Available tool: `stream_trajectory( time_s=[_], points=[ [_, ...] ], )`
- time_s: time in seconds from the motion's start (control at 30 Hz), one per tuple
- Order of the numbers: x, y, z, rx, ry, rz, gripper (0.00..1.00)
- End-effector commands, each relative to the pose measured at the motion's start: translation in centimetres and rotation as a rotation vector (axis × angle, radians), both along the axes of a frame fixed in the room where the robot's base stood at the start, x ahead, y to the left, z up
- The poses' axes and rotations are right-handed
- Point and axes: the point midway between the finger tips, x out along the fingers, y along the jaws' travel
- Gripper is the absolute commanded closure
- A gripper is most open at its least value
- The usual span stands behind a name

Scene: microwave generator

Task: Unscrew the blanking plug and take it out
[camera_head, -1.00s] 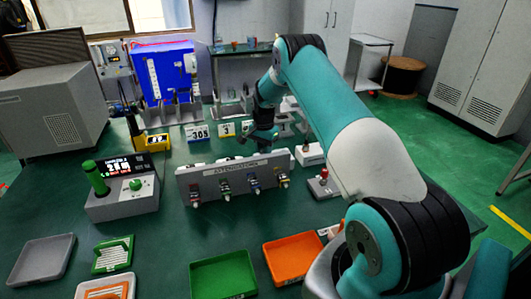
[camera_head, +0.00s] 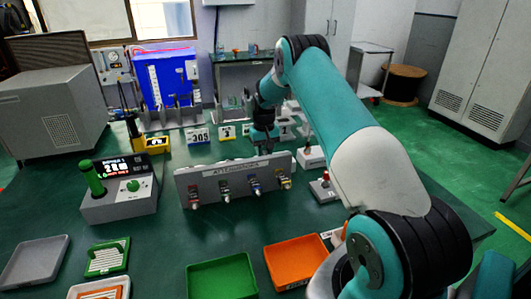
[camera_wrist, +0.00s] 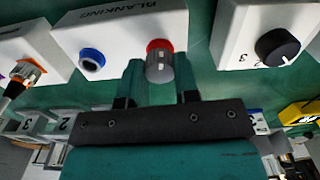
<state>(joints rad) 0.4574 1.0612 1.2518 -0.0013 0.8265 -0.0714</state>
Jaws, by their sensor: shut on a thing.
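In the wrist view a white block (camera_wrist: 105,32) marked "BLANKING" carries a blue-ringed socket (camera_wrist: 92,59) and a red-ringed fitting (camera_wrist: 159,46). The grey blanking plug (camera_wrist: 160,68) sits at the red ring and points toward my gripper (camera_wrist: 160,76). My gripper's two fingers lie on either side of the plug and are shut on it. The plug still meets the red ring; its thread is hidden. In the head view my gripper (camera_head: 264,136) is behind the attenuator panel (camera_head: 232,178), and the plug cannot be made out there.
A white block with a black knob (camera_wrist: 278,46) stands close at the right in the wrist view; an orange-ringed connector (camera_wrist: 27,73) is at the left. In the head view, a console with a green handle (camera_head: 120,188), a green tray (camera_head: 222,278) and an orange tray (camera_head: 293,262) stand nearer.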

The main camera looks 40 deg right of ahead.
Motion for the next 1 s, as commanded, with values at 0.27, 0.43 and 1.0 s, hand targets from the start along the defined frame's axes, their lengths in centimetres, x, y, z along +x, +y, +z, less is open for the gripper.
stream_trajectory(
  time_s=[0.27,0.43,1.0],
  points=[
    [-0.45,0.05,-0.42,0.007,0.014,0.257,0.95],
    [-0.46,0.04,-0.42,0.007,0.014,0.418,0.95],
    [-0.45,0.09,-0.41,0.011,0.012,0.928,0.95]
  ],
)
